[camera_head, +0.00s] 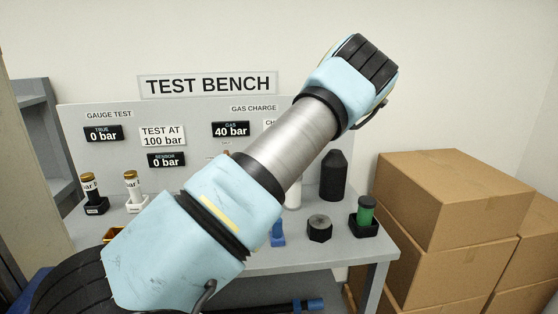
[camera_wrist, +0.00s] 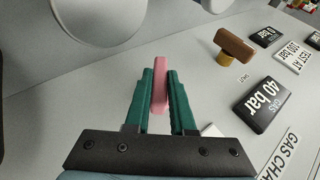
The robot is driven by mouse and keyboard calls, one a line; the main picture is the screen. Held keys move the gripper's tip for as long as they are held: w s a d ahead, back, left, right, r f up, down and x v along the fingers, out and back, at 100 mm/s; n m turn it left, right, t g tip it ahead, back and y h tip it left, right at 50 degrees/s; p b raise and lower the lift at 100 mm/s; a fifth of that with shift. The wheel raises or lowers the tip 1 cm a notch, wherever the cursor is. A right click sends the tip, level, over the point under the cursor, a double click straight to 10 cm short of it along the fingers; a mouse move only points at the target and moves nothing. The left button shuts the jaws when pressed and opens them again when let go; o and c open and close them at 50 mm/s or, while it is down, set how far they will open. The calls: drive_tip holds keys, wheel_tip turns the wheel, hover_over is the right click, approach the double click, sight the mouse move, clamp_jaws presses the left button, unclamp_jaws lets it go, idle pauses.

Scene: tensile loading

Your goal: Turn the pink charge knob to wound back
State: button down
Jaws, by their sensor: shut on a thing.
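In the wrist view, the pink charge knob (camera_wrist: 160,84) is a flat upright bar standing out from the grey panel. My gripper (camera_wrist: 160,85) has its two green fingers on either side of the knob, shut on it. The knob's base and any marks around it are hidden. In the head view my arm crosses in front of the panel, and it hides the gripper and the knob. The gas display (camera_head: 231,129) reads 40 bar, and it also shows in the wrist view (camera_wrist: 259,103).
A brown handle (camera_wrist: 235,45) on a brass stem stands near the knob. Cardboard boxes (camera_head: 440,200) stand at the right.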

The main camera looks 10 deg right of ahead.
drive_tip(key=shift+d+f+m+t+y+b, duration=0.15)
drive_tip(key=shift+y+b, duration=0.2)
drive_tip(key=shift+y, duration=0.25)
drive_tip(key=shift+f+m+t+y+b, duration=0.15)
drive_tip(key=shift+y+b, duration=0.2)
drive_tip(key=shift+y, duration=0.25)
drive_tip(key=shift+y+b, duration=0.7)
drive_tip(key=shift+y, duration=0.2)
drive_tip(key=shift+r+m, duration=0.1)
drive_tip(key=shift+m, duration=0.2)
drive_tip(key=c, duration=0.8)
unclamp_jaws()
drive_tip(key=shift+o, duration=0.2)
drive_tip(key=b+v, duration=0.3)
drive_tip(key=v, duration=0.7)
drive_tip(key=shift+s+d+b, duration=0.25)
drive_tip(key=shift+d+b, duration=0.1)
